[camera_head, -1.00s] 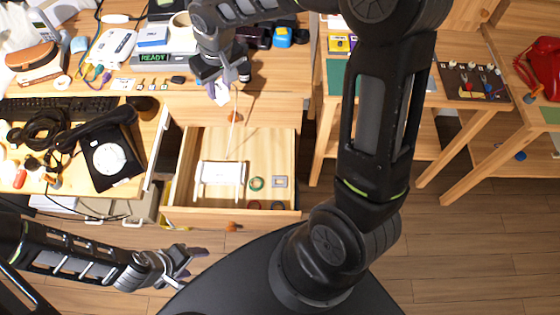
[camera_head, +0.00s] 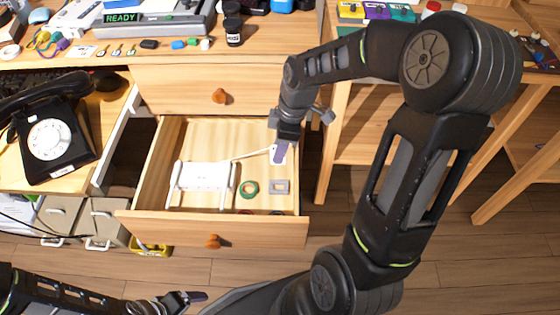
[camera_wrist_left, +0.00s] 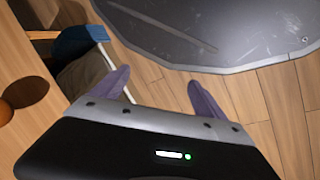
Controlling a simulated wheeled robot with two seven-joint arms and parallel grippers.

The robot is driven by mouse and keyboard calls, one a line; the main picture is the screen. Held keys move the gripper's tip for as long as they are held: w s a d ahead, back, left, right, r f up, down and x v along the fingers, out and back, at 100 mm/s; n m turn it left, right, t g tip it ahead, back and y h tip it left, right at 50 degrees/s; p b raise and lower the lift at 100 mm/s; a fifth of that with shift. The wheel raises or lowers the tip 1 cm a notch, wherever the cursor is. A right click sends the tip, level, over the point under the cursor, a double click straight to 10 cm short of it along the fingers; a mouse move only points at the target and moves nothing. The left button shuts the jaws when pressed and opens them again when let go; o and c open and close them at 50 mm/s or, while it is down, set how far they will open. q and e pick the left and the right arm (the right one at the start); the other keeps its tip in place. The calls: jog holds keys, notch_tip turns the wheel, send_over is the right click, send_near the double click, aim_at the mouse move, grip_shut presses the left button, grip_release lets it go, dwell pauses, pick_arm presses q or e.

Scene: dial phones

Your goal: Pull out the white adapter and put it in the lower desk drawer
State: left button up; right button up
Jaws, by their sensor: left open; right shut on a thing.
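The lower desk drawer (camera_head: 160,224) is pulled open. My right gripper (camera_head: 281,153) is shut on the white adapter (camera_head: 273,155), which is mostly hidden by the fingers. It holds the adapter over the right side of the open drawer; its exact height above the drawer floor is hard to tell. A thin white cable runs left from the adapter to a white router-like box (camera_head: 203,178) in the drawer. My left gripper (camera_head: 190,297) is at the bottom of the head view. In the left wrist view its two fingers (camera_wrist_left: 160,92) are apart and empty.
A green ring (camera_head: 249,187) and a grey square piece (camera_head: 279,187) lie in the drawer, with bare floor around them. The upper drawer (camera_head: 175,91) is shut above. A black dial phone (camera_head: 48,140) stands at left. Table legs stand right of the drawer.

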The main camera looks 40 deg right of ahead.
pick_arm(q)
jog(key=shift+f, duration=0.1)
pick_arm(e)
jog(key=shift+f, duration=0.1)
pick_arm(q)
notch_tip(320, 180, down, 9)
jog(key=w+a+b, duration=0.1)
jog(key=w+b, duration=0.1)
jog(key=b, duration=0.6)
jog(key=shift+a+r+t, duration=0.2)
jog(key=shift+a+t, duration=0.1)
jog(key=shift+a, duration=0.05)
pick_arm(e)
jog(key=shift+f, duration=5.45)
pick_arm(q)
jog(key=shift+f+b, duration=0.65)
jog(key=shift+b, duration=0.2)
pick_arm(e)
jog(key=shift+f, duration=0.95)
jog(key=o, duration=1.1)
jog(key=shift+c, duration=0.2)
pick_arm(q)
jog(key=shift+w, duration=0.1)
